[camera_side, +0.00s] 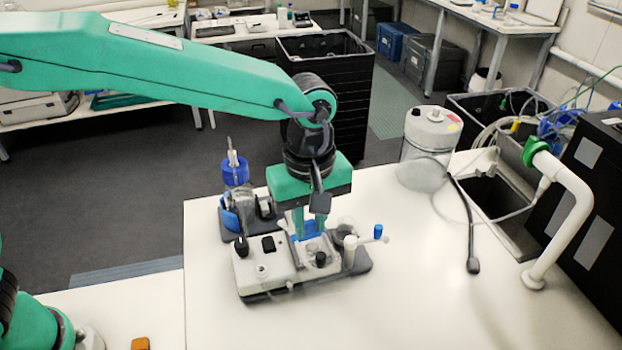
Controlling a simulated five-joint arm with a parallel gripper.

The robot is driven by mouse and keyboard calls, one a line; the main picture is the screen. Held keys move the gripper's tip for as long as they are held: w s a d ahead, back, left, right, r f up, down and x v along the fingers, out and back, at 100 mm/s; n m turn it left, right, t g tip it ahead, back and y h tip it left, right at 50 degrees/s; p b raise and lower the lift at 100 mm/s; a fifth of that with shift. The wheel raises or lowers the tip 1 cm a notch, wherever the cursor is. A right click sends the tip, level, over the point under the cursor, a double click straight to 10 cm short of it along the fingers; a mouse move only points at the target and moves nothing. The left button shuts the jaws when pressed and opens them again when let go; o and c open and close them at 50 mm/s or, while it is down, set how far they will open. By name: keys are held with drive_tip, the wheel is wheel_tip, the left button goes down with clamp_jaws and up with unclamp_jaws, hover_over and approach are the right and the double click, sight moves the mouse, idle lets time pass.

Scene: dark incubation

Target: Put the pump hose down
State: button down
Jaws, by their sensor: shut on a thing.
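My gripper (309,226) has a green body and points straight down over the white pump unit (263,270), which sits on a dark base plate. Its fingers are shut low above the unit's right half. A small blue piece (304,231) shows at the fingertips; I take it for part of the pump hose, but most of it is hidden. I cannot tell whether it touches the unit. A white fitting with a blue end (378,231) stands at the unit's right side.
A small blue and grey device (240,207) stands behind the unit. A clear cylindrical vessel (428,150) is at the back, with a black tube (469,225) on the table to its right. A white bent pipe (566,215) stands at right. The front table (400,310) is clear.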

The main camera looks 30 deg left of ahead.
drive_tip(key=w+a+f+n, duration=0.1)
drive_tip(key=w+f+n, duration=0.1)
drive_tip(key=w+n, duration=0.4)
drive_tip(key=w+a+f+n, duration=0.2)
drive_tip(key=w+n, duration=0.4)
drive_tip(key=w, duration=0.1)
drive_tip(key=shift+f, duration=0.25)
drive_tip(key=w+a+f, duration=0.2)
drive_tip(key=w, duration=0.1)
drive_tip(key=w+a+f, duration=0.2)
drive_tip(key=w+a, duration=0.1)
drive_tip(key=w+a+f, duration=0.2)
drive_tip(key=f, duration=0.1)
drive_tip(key=shift+w+a, duration=0.25)
drive_tip(key=shift+w, duration=0.15)
drive_tip(key=shift+f, duration=0.1)
drive_tip(key=shift+f, duration=1.9)
drive_tip(key=shift+f, duration=0.15)
drive_tip(key=c, duration=1.3)
unclamp_jaws()
drive_tip(key=shift+o, duration=0.2)
